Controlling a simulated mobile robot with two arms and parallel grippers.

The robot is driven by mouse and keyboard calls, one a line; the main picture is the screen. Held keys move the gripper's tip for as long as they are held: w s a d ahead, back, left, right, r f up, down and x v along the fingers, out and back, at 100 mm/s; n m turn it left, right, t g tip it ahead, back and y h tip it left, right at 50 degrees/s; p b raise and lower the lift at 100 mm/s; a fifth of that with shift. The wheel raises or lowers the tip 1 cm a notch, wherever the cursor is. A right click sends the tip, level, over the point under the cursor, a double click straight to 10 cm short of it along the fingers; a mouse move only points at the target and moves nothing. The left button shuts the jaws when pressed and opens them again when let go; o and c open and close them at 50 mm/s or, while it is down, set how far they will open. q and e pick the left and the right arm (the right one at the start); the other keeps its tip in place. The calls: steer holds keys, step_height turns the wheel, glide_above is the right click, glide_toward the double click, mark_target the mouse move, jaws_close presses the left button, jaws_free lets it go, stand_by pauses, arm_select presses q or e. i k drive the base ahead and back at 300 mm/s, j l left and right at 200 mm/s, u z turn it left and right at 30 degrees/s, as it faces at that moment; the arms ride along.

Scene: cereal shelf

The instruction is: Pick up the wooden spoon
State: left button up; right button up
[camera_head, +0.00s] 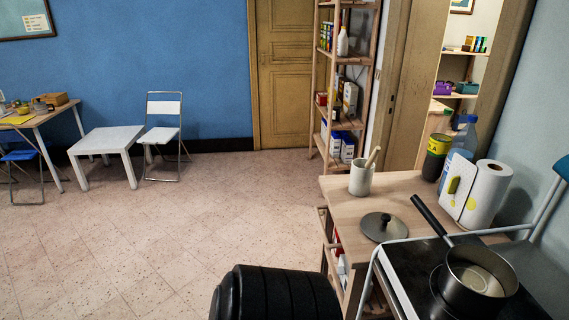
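A light wooden handle (373,157), which looks like the wooden spoon, sticks up out of a pale cup (360,180) and leans to the right. Its lower end is hidden inside the cup. The cup stands upright near the back left corner of a wooden worktop (408,195) on the right side of the head view. Neither of my grippers is in view.
A pot lid (384,227) lies in front of the cup. A saucepan (478,280) sits on the stove. A paper towel roll (489,195), bottle (460,150) and can (436,158) stand at right. Open floor (200,215) lies left. A ribbed black part shows at the bottom.

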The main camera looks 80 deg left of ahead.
mark_target(371, 161)
steer(key=u, duration=1.3)
